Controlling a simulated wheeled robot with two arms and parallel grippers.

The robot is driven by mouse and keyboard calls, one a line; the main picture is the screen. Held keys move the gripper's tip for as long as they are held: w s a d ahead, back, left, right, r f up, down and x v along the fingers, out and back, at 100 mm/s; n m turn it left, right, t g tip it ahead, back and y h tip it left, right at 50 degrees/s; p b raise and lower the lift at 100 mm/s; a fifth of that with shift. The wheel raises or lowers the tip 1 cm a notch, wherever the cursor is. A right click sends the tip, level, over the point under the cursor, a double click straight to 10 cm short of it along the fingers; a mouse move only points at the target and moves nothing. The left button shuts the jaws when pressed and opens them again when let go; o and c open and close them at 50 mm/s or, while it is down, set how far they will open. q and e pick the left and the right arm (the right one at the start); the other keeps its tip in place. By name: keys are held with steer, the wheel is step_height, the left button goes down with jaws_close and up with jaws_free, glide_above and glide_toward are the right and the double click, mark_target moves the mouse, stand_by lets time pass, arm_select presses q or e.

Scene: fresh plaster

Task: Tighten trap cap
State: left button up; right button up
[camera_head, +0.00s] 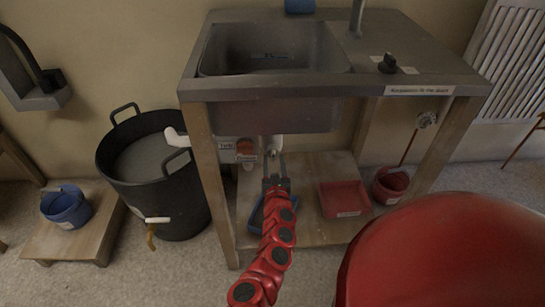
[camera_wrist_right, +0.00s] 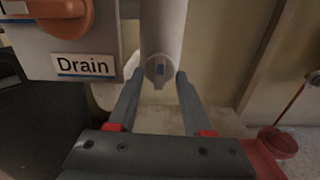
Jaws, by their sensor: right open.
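The trap cap (camera_wrist_right: 160,70) is a round grey-white cap with a small dark slot, low on the white trap pipe (camera_wrist_right: 163,28) in the right wrist view. The pipe also shows under the sink in the head view (camera_head: 274,145); the cap cannot be made out there. My right gripper (camera_wrist_right: 157,80) is open, its two fingers pointing at the cap, one on either side. Whether they touch it I cannot tell. In the head view the right gripper (camera_head: 276,182) is below the sink. My left gripper is not in view.
An orange handle (camera_wrist_right: 62,14) above a "Drain" label (camera_wrist_right: 84,66) is left of the pipe. The sink (camera_head: 270,110) is overhead, between wooden legs (camera_head: 212,185). A red tray (camera_head: 344,198) and red bucket (camera_head: 390,185) stand right; a blue tray (camera_head: 256,215) lies below.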

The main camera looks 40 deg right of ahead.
steer(key=p+v, duration=0.2)
steer(key=v, duration=0.9)
steer(key=shift+s, duration=0.3)
